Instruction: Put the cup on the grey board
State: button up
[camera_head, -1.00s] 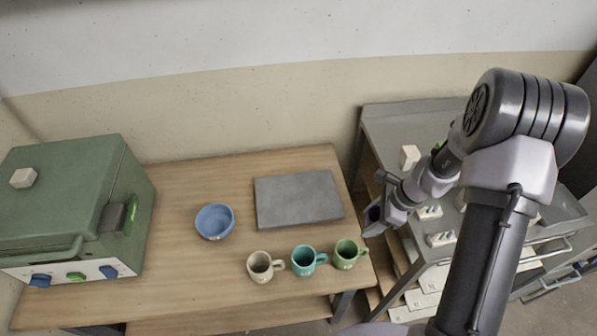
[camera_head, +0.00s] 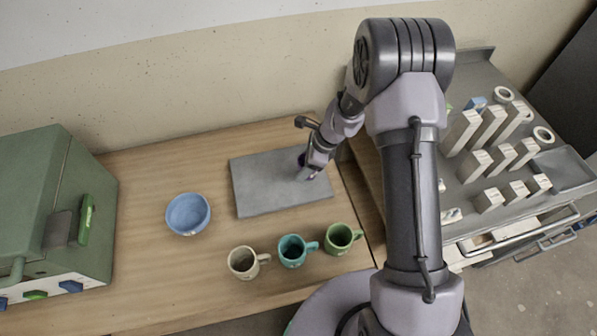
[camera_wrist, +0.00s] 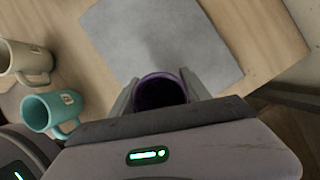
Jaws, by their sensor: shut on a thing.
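My gripper (camera_head: 306,171) is shut on a dark purple cup (camera_wrist: 160,92), which shows between the two fingers in the wrist view. In the head view only a small purple part of the cup (camera_head: 301,160) shows, the rest hidden by my gripper. The flat grey board (camera_head: 255,185) lies on the wooden table. My gripper and the cup are over the board's right part in the head view. The board (camera_wrist: 165,35) also shows beyond the cup in the wrist view. I cannot tell whether the cup touches the board.
A cream mug (camera_head: 243,262), a teal mug (camera_head: 292,251) and a green mug (camera_head: 339,238) stand in front of the board. A blue bowl (camera_head: 188,214) stands left of it. A green kiln-like box (camera_head: 55,200) is at far left. A grey bench (camera_head: 470,75) with pale blocks stands right.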

jog(key=shift+w+a, duration=0.25)
jog(key=shift+a, duration=0.35)
notch_tip(320, 180, down, 4)
jog(key=shift+r+b, duration=0.2)
jog(key=shift+b, duration=0.6)
jog(key=shift+f, duration=0.2)
jog(key=o, duration=1.5)
jog(key=shift+o, duration=0.2)
jog(key=shift+r, duration=0.15)
